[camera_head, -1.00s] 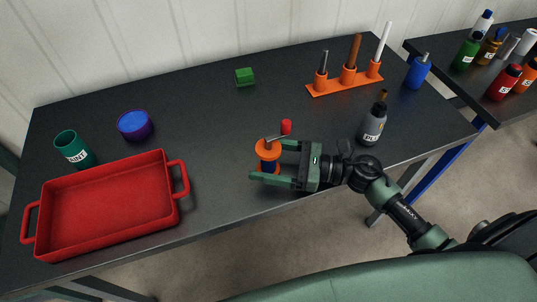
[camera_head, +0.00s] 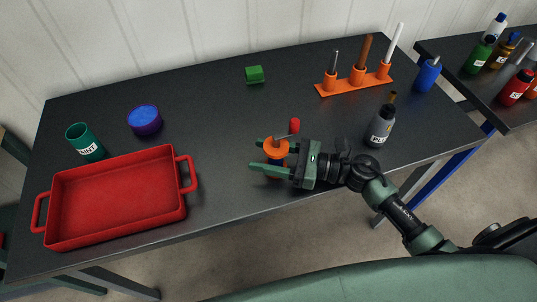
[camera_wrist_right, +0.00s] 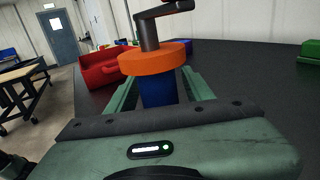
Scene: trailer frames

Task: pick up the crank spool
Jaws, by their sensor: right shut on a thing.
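The crank spool (camera_head: 276,147) has an orange top flange, a blue core and a grey crank handle with a red knob. It stands upright near the front edge of the dark table. My right gripper (camera_head: 270,157) reaches in from the right, with its green fingers on either side of the spool's core, below the orange flange. In the right wrist view the orange flange (camera_wrist_right: 152,59) and blue core (camera_wrist_right: 158,90) sit between the fingers. The gripper is shut on the spool. My left gripper is not in view.
A red tray (camera_head: 118,199) with handles lies at left. Behind it are a green cup (camera_head: 86,142) and a blue-purple round container (camera_head: 145,120). A grey bottle (camera_head: 381,128), a blue bottle (camera_head: 428,75), an orange rack (camera_head: 354,84) and a green block (camera_head: 254,74) stand farther back.

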